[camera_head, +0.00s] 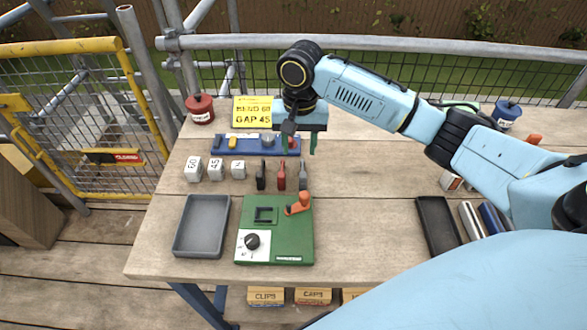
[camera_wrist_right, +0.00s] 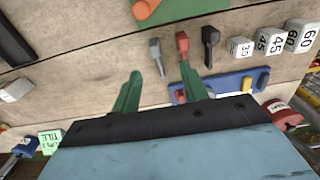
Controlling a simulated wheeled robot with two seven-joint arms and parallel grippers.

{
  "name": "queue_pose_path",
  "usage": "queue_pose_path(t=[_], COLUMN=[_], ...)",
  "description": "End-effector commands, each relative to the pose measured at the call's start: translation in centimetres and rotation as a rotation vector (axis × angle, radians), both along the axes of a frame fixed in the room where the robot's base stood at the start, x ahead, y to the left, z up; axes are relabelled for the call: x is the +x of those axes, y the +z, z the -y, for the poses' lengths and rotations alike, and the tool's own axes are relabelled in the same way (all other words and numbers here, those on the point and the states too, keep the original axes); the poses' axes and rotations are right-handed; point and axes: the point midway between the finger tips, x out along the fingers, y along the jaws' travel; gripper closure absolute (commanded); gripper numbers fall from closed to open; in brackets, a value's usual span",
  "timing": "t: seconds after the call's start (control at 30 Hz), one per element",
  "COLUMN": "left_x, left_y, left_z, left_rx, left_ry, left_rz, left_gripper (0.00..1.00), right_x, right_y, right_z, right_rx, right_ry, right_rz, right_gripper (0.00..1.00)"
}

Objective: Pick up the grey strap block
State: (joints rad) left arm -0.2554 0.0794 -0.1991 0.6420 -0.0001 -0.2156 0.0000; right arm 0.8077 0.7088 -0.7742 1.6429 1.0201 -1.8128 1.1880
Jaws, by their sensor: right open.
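The grey strap block (camera_head: 303,174) stands at the right end of a row of three small upright blocks on the table, beside a red one (camera_head: 281,176) and a black one (camera_head: 261,176). In the right wrist view the grey block (camera_wrist_right: 156,55) shows ahead of the fingertips, roughly between their lines. My right gripper (camera_head: 300,146) is open and empty, its green fingers pointing down, behind and above the grey block in the head view. It also shows in the wrist view (camera_wrist_right: 161,72), apart from the block. My left gripper is not in view.
A blue rack (camera_head: 225,150) lies behind the row. White numbered blocks (camera_head: 215,169) stand to the left. A green bending board (camera_head: 290,230) with an orange handle (camera_head: 298,205) and a grey tray (camera_head: 203,226) lie in front.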

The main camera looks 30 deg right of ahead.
Motion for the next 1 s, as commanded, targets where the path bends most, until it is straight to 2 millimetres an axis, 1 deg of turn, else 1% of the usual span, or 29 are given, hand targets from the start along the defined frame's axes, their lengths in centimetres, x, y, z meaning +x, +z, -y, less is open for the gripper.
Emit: queue_pose_path(t=[0.03,0.2,0.3,0.37,0.43,0.57,0.63,0.7,0.83,0.9,1.0], left_x=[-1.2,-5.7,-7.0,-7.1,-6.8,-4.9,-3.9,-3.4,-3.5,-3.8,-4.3], left_y=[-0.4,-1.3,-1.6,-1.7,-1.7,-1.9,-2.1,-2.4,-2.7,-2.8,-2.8], left_z=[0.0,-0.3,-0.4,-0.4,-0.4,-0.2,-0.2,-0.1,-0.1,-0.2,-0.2], left_rx=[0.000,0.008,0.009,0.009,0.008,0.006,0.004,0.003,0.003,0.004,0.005], left_ry=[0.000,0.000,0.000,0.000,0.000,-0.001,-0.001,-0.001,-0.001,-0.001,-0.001], left_rz=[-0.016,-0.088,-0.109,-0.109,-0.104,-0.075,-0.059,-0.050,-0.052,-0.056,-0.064], left_gripper=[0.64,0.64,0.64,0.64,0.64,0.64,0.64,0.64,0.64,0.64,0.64], right_x=[-0.1,-0.1,0.0,0.0,0.0,0.1,0.2,0.4,0.5,0.5,0.5], right_y=[-1.2,-4.6,-6.1,-6.7,-7.1,-8.0,-9.0,-10.1,-11.8,-12.3,-12.5], right_z=[0.1,0.1,0.1,0.1,0.1,0.4,0.8,1.2,1.3,1.4,1.4], right_rx=[-0.002,-0.002,-0.001,-0.001,-0.001,-0.001,-0.003,-0.003,-0.001,-0.002,-0.002], right_ry=[-0.001,0.000,0.000,0.001,0.002,0.000,0.000,0.000,0.002,0.002,0.002], right_rz=[-0.006,-0.005,-0.003,-0.001,0.000,0.000,-0.002,-0.002,-0.001,0.000,0.001], right_gripper=[0.56,0.56,0.56,0.56,0.56,0.56,0.56,0.56,0.56,0.56,0.56])
